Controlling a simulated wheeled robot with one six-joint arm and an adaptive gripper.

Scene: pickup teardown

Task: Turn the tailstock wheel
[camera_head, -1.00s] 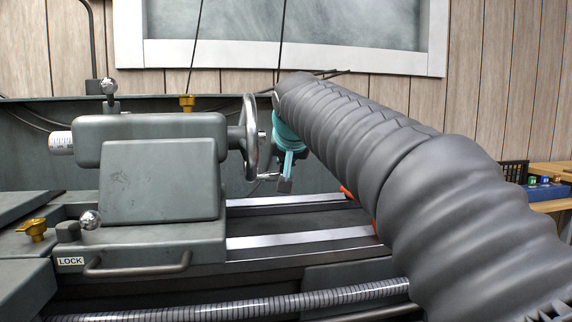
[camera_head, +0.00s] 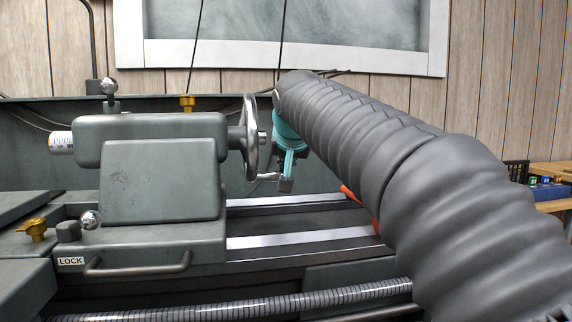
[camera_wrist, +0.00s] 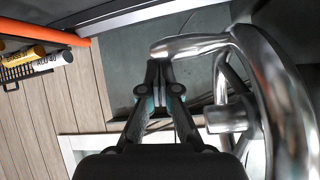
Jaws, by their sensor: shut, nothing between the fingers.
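The tailstock (camera_head: 150,140) is a grey-green casting on the lathe bed, with a polished metal wheel (camera_head: 250,136) on its right end. The wheel's handle (camera_head: 266,177) sticks out to the right near the bottom of the rim. In the wrist view the wheel (camera_wrist: 280,90) fills the right side, and its handle (camera_wrist: 190,46) points left, just past the fingertips. My gripper (camera_head: 285,184) is right of the wheel, with its tip beside the handle's end. In the wrist view my gripper (camera_wrist: 158,72) has its fingers together and empty. Whether they touch the handle, I cannot tell.
Bright bed rails (camera_head: 300,238) run right below the wheel. A handle bar (camera_head: 138,268) and LOCK label (camera_head: 70,261) are at the tailstock's base. An orange bar (camera_wrist: 45,32) and bottles (camera_wrist: 35,58) show in the wrist view. A window (camera_head: 330,30) is behind.

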